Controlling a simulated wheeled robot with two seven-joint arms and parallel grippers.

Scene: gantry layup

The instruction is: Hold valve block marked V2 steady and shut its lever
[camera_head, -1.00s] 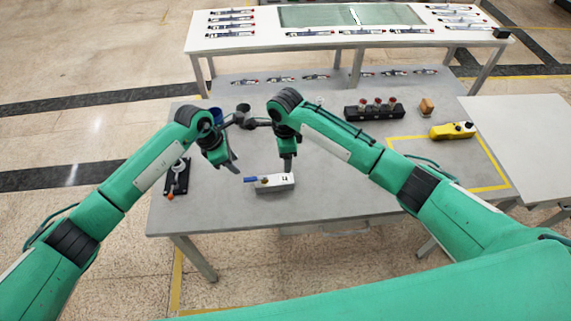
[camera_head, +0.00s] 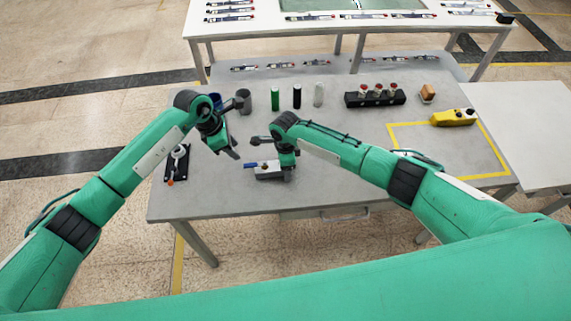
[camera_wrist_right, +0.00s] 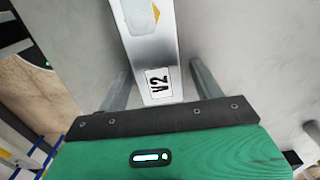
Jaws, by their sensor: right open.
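The valve block (camera_head: 266,172) is a small pale metal block lying on the grey table, with a blue lever (camera_head: 250,165) at its left end. In the right wrist view the block (camera_wrist_right: 151,55) carries the label V2 (camera_wrist_right: 158,83). My right gripper (camera_wrist_right: 161,88) is open, with one finger on each side of the block and a gap visible on both sides. In the head view my right gripper (camera_head: 287,172) is over the block's right end and hides part of it. My left gripper (camera_head: 232,152) hangs left of the lever, apart from it; its jaw opening is unclear.
A black fixture (camera_head: 177,163) with an orange-tipped handle lies at the table's left. Green (camera_head: 275,99), black (camera_head: 297,97) and pale (camera_head: 319,94) cylinders stand behind, with a black rack (camera_head: 375,98) and a yellow device (camera_head: 453,117) to the right. The table's front right is clear.

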